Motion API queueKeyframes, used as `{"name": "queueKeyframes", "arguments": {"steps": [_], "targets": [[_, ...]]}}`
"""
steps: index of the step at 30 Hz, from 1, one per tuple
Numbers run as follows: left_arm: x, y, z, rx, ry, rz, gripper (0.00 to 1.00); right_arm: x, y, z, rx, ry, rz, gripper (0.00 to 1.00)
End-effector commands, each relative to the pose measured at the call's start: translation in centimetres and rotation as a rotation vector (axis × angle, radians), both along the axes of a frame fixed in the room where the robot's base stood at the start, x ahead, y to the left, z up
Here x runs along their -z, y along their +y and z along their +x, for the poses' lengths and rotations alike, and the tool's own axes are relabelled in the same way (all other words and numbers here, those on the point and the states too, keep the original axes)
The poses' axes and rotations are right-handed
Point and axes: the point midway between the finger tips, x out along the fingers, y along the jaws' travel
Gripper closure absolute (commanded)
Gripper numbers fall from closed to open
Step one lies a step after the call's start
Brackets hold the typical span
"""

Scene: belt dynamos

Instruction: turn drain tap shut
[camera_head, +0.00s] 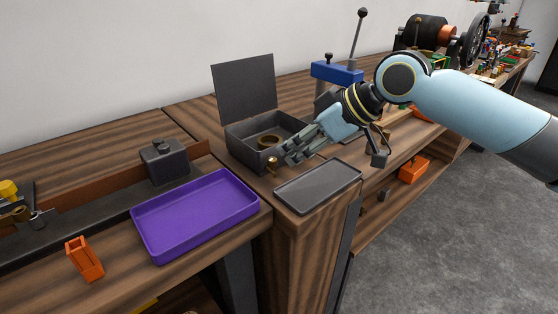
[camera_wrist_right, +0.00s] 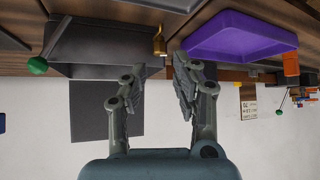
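A small brass fitting with a rounded end, which looks like the drain tap (camera_head: 271,161), sits at the front right of a dark open box (camera_head: 240,151). It also shows as a brass piece in the right wrist view (camera_wrist_right: 160,42), just beyond the fingertips and between their lines. My right gripper (camera_head: 294,152) reaches in from the right, close to the tap. Its fingers (camera_wrist_right: 158,78) are apart with nothing between them. I cannot tell the tap's handle angle. My left gripper is not in view.
A grey tray (camera_head: 318,186) lies below my right gripper. A purple tray (camera_head: 196,215) is to the left. A green ball knob (camera_wrist_right: 38,65) shows beside the box. A blue press (camera_head: 337,72) stands behind.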

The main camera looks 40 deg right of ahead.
Motion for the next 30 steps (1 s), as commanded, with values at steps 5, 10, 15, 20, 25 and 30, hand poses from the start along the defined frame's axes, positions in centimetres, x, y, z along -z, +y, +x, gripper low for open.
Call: {"name": "queueKeyframes", "arguments": {"steps": [5,10,15,20,25,30], "targets": [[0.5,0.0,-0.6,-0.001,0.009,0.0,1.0,2.1,1.1,1.8,0.001,0.001,0.006,0.72],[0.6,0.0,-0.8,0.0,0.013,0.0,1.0,3.4,1.5,3.0,0.002,0.0,0.002,0.72],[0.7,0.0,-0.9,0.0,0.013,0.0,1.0,3.7,1.7,3.3,-0.001,0.0,-0.001,0.72],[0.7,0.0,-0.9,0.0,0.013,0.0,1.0,3.7,1.7,3.3,-0.001,0.001,-0.001,0.72],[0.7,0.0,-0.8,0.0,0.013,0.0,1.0,3.7,1.7,3.3,0.0,0.001,0.0,0.9],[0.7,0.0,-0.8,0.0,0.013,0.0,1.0,3.7,1.7,3.3,0.0,0.0,0.0,1.0]]}}
